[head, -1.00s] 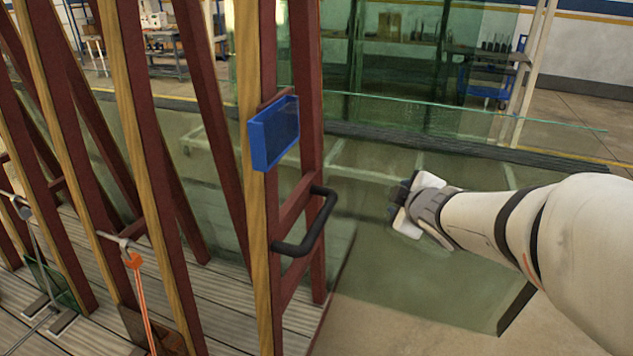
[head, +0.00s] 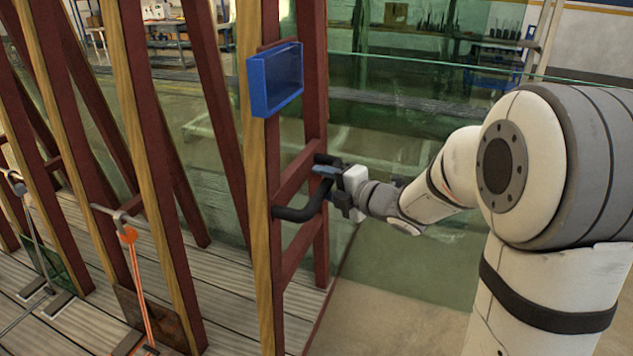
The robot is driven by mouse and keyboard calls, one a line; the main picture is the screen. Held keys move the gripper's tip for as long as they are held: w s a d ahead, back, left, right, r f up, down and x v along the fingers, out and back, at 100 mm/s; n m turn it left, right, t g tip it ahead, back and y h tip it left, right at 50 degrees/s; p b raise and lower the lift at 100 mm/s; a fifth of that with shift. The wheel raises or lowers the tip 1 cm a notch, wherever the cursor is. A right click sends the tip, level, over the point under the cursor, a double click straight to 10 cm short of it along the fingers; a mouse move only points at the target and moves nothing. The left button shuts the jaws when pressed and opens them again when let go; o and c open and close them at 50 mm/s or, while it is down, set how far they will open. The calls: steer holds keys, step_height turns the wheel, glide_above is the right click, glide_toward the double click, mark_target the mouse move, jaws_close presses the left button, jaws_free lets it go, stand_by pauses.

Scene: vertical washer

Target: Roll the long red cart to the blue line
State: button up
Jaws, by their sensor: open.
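The long red cart (head: 322,235) stands on the left, with slanted dark red and wood frames over a slatted grey deck (head: 233,305). A black bent handle (head: 299,213) sticks out from its near end frame, below a blue box (head: 275,80). My gripper (head: 328,183) is at the handle, reaching in from the right. Its open fingers are around or beside the bar; I cannot tell which, as they overlap it in the picture. The blue line is not clearly visible.
Green glass sheets (head: 425,130) stand behind the cart. Orange and grey strap clamps (head: 128,237) hang on the cart's side. Bare concrete floor (head: 385,318) lies free to the right of the deck. Shelving with small items is at the back.

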steer(key=shift+x, duration=0.75)
jaws_close()
stand_by(0.9)
